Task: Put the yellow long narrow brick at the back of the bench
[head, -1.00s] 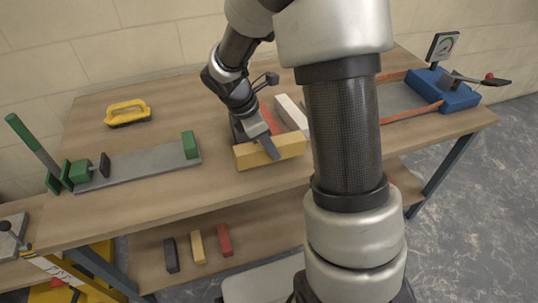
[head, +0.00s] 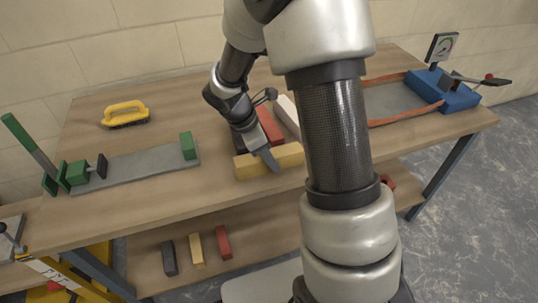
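The yellow long narrow brick (head: 288,157) lies crosswise near the front middle of the bench (head: 150,200), its long side facing me. My gripper (head: 266,158) comes down over its middle, with one finger visible across its near face. The other finger is hidden behind the brick. The gripper looks shut on the brick. I cannot tell whether the brick touches the bench top or is held just above it.
Behind the yellow brick are a red brick (head: 269,127), a white brick (head: 286,112) and a dark brick, mostly hidden. A yellow-handled brush (head: 125,113) lies at the back left. A grey plate with green clamp (head: 140,165) is at left, a blue gauge device (head: 440,92) at right.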

